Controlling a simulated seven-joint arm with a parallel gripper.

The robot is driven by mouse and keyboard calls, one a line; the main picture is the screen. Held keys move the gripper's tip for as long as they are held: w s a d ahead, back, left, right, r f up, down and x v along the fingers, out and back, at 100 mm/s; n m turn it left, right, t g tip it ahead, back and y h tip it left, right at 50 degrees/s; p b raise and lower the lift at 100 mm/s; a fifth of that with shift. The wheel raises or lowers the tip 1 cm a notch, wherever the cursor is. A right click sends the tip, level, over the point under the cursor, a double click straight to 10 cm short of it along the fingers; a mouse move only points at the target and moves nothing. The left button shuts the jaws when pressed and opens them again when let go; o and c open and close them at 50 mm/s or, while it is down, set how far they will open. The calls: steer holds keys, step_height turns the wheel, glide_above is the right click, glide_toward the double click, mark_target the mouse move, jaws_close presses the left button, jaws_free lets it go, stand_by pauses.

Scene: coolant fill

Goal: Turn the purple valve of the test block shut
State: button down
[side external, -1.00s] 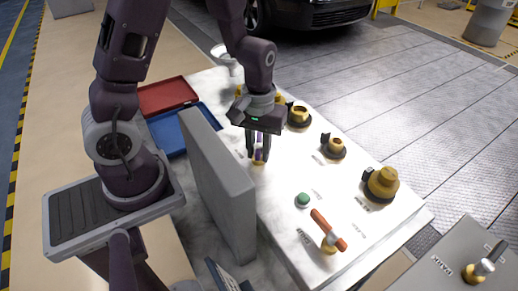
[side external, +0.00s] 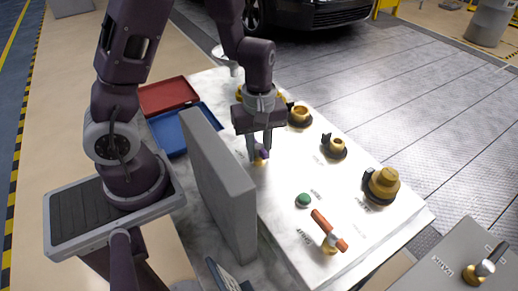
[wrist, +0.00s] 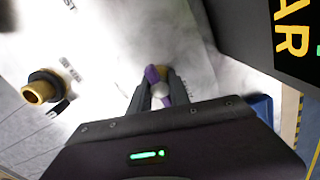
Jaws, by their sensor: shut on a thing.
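The purple valve (side external: 263,154) stands on the white top of the test block (side external: 290,178), with a brass base. My gripper (side external: 259,152) points down over it, with its fingers around the handle. In the wrist view, the purple handle (wrist: 152,75) lies between the two fingers (wrist: 160,88), slanting across a pale round hub. My gripper is shut on the handle. The fingers hide part of the handle and base.
A tall grey panel (side external: 218,180) stands close to the left of the valve. An orange-handled valve (side external: 328,231), a green button (side external: 302,200) and several brass fittings (side external: 383,183) share the block. Red (side external: 167,95) and blue (side external: 180,124) trays lie behind the panel.

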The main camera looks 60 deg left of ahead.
mark_target(259, 145)
stand_by(0.4)
steer(key=c, duration=1.2)
jaws_free()
step_height(259, 145, up, 7)
steer(key=shift+r, duration=0.2)
steer(key=s+d+r+m+t, duration=0.1)
steer(key=s+r+m, duration=0.3)
steer(key=s+d+r+m+t, duration=0.1)
steer(key=s+r+m+t, duration=0.1)
steer(key=r+m, duration=0.3)
steer(key=s+d+r+m+t, duration=0.1)
steer(key=s+r+m+t, duration=0.1)
steer(key=s+r+m, duration=0.2)
steer(key=shift+s+d+r+m, duration=0.15)
steer(key=shift+s+m, duration=0.15)
steer(key=shift+s, duration=0.15)
steer(key=shift+s+d+r+m, duration=0.1)
steer(key=shift+s+r+m, duration=0.05)
steer(key=shift+s+m, duration=0.2)
steer(key=shift+s+a+m+t, duration=0.1)
steer(key=shift+s+m+t, duration=0.25)
steer(key=shift+s, duration=0.1)
